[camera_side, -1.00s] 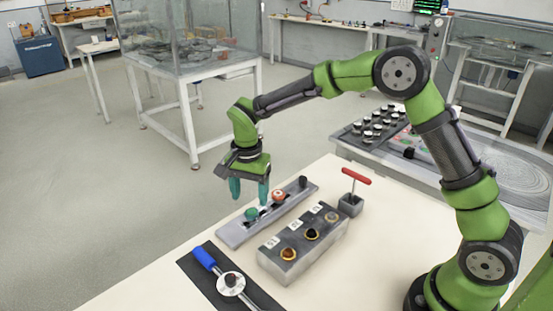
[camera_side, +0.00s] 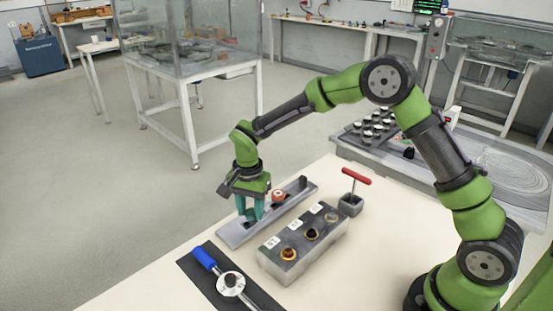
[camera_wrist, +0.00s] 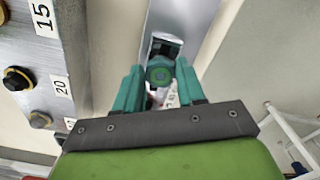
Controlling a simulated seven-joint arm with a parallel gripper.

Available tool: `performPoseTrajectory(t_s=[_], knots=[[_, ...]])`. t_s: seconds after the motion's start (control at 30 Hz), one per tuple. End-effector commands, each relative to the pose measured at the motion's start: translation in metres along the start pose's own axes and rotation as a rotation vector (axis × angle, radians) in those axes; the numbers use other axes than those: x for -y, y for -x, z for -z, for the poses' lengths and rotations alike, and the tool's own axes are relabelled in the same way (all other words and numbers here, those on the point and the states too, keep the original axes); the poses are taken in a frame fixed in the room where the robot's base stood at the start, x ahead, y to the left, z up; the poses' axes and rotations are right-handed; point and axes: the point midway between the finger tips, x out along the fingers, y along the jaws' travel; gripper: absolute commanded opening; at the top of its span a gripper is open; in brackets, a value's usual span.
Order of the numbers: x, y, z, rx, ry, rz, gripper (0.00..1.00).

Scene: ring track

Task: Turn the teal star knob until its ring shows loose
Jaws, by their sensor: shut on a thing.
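The teal star knob (camera_wrist: 158,75) shows in the wrist view between my fingers, at the end of a grey rail (camera_side: 230,236). My gripper (camera_side: 251,215) is lowered over that end in the side view and is shut on the knob. In the side view the fingers mostly hide the knob. In the wrist view my gripper (camera_wrist: 157,80) has one finger on each side of it. The knob's ring is too small and too covered to read.
On the same rail stand an orange-red knob (camera_side: 278,197) and a black knob (camera_side: 302,182). A grey block (camera_side: 290,262) with labelled dark knobs lies alongside. A red T-handle (camera_side: 356,175) and a blue-handled tool (camera_side: 204,258) are nearby.

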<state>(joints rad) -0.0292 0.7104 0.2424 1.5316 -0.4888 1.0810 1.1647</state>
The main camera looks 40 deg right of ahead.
Motion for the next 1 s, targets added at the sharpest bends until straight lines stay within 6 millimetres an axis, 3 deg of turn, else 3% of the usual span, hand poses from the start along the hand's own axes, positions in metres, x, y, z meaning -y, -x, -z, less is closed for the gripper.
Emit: performPoseTrajectory(t_s=[0.47,1.0], knots=[[-0.0004,0.0006,0.0002,-0.001,0.088,0.000,0.09],[-0.0019,0.0008,0.0010,-0.002,0.554,0.001,0.09]])
